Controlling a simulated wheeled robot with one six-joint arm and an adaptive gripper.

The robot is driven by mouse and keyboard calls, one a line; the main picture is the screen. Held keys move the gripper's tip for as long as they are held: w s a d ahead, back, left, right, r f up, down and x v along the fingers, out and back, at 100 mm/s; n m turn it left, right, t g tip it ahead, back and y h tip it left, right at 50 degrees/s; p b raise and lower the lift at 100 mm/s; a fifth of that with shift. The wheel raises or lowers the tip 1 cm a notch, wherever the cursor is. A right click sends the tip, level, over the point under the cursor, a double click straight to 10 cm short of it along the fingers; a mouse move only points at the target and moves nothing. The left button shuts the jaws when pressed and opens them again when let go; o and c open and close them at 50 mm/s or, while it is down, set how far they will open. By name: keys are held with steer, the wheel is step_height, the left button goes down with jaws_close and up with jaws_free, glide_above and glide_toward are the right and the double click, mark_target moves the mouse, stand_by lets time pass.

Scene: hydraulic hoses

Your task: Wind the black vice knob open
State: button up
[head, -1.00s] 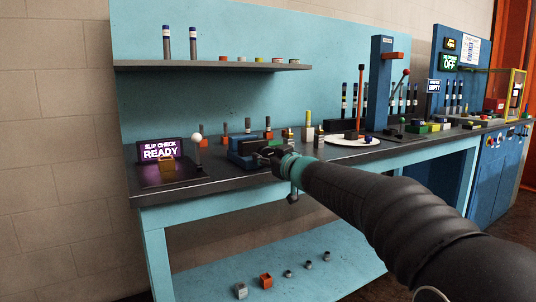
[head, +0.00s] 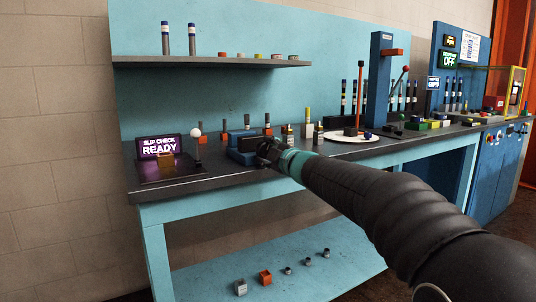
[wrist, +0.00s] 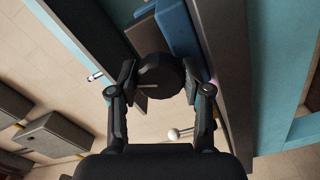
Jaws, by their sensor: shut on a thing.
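The black vice knob (wrist: 160,76) is a round black disc with a pale line on its face, in the middle of the wrist view. My gripper (wrist: 160,84) has one finger on each side of the knob and is shut on it. The blue vice (wrist: 180,27) is behind the knob in the wrist view. In the head view the vice (head: 241,157) sits near the bench's front edge. There my gripper (head: 268,152) is at the vice's right front, and it hides the knob.
A slip check sign reading READY (head: 160,146) and a white-balled lever (head: 197,145) stand left of the vice. Several bottles and hoses stand behind and to the right. A white round plate (head: 350,138) lies further right. The bench front (head: 225,180) is clear.

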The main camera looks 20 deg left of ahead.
steer(key=n, duration=0.2)
steer(key=n+b, duration=0.1)
steer(key=n, duration=0.1)
steer(key=shift+s+a+r+n, duration=0.1)
steer(key=shift+a+n, duration=0.05)
steer(key=shift+n, duration=0.25)
stand_by(0.4)
steer(key=o, duration=1.2)
steer(key=shift+s+a, duration=0.1)
steer(key=shift+c, duration=0.2)
steer(key=shift+d, duration=0.2)
steer(key=shift+w, duration=0.2)
steer(key=v, duration=0.8)
steer(key=shift+s, duration=0.1)
